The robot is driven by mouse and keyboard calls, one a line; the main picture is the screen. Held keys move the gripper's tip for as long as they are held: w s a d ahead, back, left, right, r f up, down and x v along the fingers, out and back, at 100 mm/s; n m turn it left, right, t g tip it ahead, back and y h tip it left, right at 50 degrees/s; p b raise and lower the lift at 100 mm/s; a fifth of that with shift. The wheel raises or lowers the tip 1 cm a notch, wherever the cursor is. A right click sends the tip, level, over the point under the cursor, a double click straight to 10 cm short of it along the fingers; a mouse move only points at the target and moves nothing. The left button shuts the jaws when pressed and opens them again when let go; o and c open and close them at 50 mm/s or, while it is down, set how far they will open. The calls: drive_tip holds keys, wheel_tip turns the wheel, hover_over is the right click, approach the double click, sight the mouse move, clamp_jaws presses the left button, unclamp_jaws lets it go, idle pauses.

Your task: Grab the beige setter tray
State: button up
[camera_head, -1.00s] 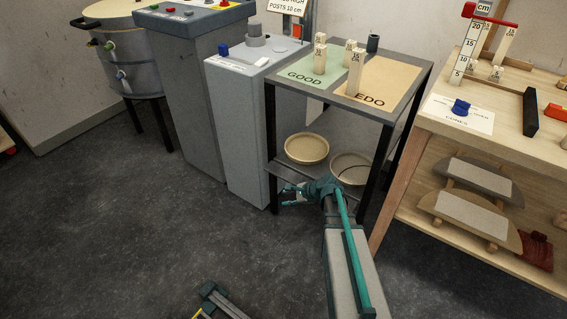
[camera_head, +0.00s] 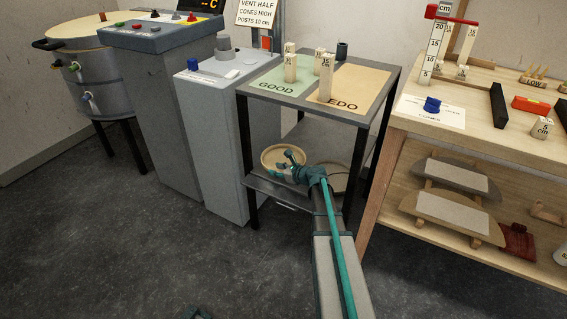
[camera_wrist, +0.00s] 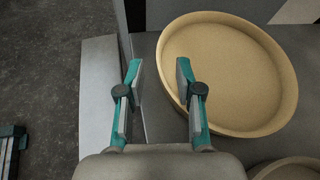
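The beige setter tray (camera_head: 270,158) is a round, shallow, rimmed dish on the lower shelf of the dark metal stand. In the wrist view the tray (camera_wrist: 225,70) fills the upper right and looks empty. My gripper (camera_head: 287,162) is in front of the tray in the head view and covers part of it. In the wrist view my gripper (camera_wrist: 158,75) is open, with nothing between its fingers. Its right finger overlaps the tray's left rim in the picture; I cannot tell whether they touch. The left finger is outside the tray, over the shelf edge.
A second, greyer round tray (camera_head: 334,178) sits to the right on the same shelf, partly behind my arm. The stand's top (camera_head: 300,99) carries several posts. A grey cabinet (camera_head: 214,150) stands close on the left, a wooden bench (camera_head: 450,118) on the right.

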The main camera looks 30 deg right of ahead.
drive_tip(key=b+x, duration=0.1)
drive_tip(key=x, duration=0.4)
drive_tip(key=shift+f+b, duration=0.1)
drive_tip(key=shift+b, duration=0.3)
clamp_jaws()
